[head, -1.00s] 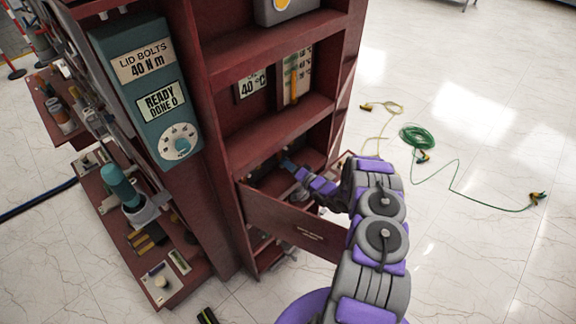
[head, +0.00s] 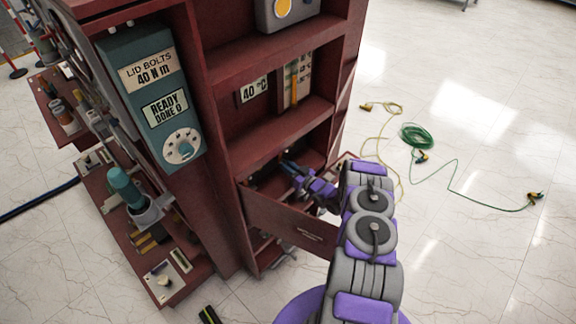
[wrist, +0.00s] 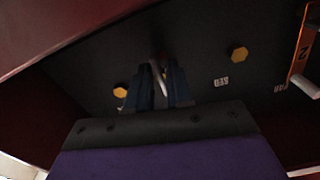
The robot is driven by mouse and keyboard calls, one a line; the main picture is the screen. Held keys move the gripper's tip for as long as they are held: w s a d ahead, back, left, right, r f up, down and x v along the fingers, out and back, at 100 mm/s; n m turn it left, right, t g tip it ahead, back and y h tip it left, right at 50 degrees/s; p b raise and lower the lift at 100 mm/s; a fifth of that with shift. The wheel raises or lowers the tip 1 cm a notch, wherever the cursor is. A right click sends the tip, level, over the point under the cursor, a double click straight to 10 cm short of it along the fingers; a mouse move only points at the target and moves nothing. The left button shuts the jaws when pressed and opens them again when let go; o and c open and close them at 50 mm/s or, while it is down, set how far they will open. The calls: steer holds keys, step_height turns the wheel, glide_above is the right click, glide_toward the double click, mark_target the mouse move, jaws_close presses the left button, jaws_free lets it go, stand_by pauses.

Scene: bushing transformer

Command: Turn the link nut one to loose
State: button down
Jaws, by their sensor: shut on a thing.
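My gripper (wrist: 162,84) reaches into a dark compartment. In the wrist view its two dark blue fingers are close together, shut on a thin pale piece (wrist: 158,72). The fingers hide most of that piece, so I cannot tell whether it is link nut one. Two yellow hexagonal heads (wrist: 120,91) (wrist: 238,54) sit on the dark panel, one on either side of the fingers and apart from them. An orange bar marked 2 (wrist: 303,45) is at the right edge. In the head view my gripper (head: 289,168) is inside the lower opening of the red cabinet.
A teal torque panel (head: 152,95) reads READY, DONE 0. A pale rod (wrist: 305,86) sticks out at the right in the wrist view. Coiled green cable (head: 415,136) lies on the floor.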

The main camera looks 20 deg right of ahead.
steer(key=shift+n+p, duration=0.45)
steer(key=shift+n, duration=0.45)
steer(key=c, duration=1.3)
jaws_free()
steer(key=shift+w+f, duration=0.15)
steer(key=shift+d, duration=0.1)
steer(key=shift+s+d, duration=0.1)
steer(key=shift+s, duration=0.25)
steer(key=p+v, duration=0.3)
steer(key=v, duration=1.3)
steer(key=shift+s+d, duration=0.15)
steer(key=shift+s, duration=0.15)
